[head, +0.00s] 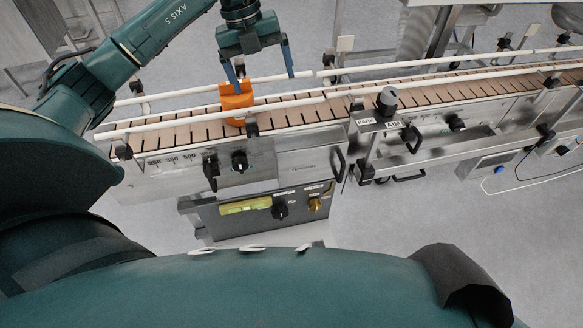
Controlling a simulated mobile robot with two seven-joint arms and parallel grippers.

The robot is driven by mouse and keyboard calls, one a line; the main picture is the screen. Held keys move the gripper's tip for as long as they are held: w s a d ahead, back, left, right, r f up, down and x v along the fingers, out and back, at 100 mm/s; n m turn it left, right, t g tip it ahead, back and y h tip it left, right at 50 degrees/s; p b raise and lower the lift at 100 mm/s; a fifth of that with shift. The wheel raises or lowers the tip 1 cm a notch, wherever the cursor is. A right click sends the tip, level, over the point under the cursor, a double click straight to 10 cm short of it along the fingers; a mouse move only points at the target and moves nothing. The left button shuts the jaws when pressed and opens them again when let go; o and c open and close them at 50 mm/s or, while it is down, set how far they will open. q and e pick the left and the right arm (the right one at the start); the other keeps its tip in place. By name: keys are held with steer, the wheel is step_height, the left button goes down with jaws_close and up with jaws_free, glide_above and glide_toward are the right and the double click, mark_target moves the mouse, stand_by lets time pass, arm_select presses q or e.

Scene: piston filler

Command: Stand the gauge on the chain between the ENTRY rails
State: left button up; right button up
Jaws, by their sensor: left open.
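The orange gauge (236,98) stands upright on the tan slatted chain (190,128), toward the left end of the conveyor. It is between the two white rails, with the near rail (290,104) crossing in front of its lower part and the far rail (300,75) behind it. My left gripper (264,82) is open above the chain. Its left finger overlaps the top of the gauge in the picture and its right finger is well to the right; I cannot tell whether the left one touches. My right gripper is not in view.
Black rail clamps stand along both rails. A grey-black knob (387,98) stands above the PARK and AIM labels to the right. A control panel (265,212) with knobs hangs below the conveyor front. The chain right of the gauge is clear.

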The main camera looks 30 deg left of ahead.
arm_select(q)
steer(key=s+d+f+m+h, duration=0.2)
steer(key=d+h, duration=0.1)
steer(key=d, duration=0.4)
steer(key=s+d+f+m+h, duration=0.1)
steer(key=s+d+f+h, duration=0.2)
steer(key=d, duration=0.5)
steer(key=s+d+r+n+t+h, duration=0.1)
steer(key=d+r+n+t+h, duration=0.15)
steer(key=d+n+h, duration=0.2)
steer(key=s+d+r+n+t+h, duration=0.1)
steer(key=s+d+n+t+h, duration=0.1)
steer(key=d+n+t+h, duration=0.3)
steer(key=a+f+n+t+y, duration=0.4)
steer(key=f+n+t+y, duration=0.45)
steer(key=n, duration=0.45)
steer(key=s+a+f+n+g+y, duration=0.3)
steer(key=s+f+n+g+y, duration=0.1)
steer(key=s+f, duration=0.6)
steer(key=shift+s+f+n+g+y, duration=0.35)
steer(key=shift+f+n+g+y, duration=0.05)
steer(key=shift+f+n+y, duration=0.45)
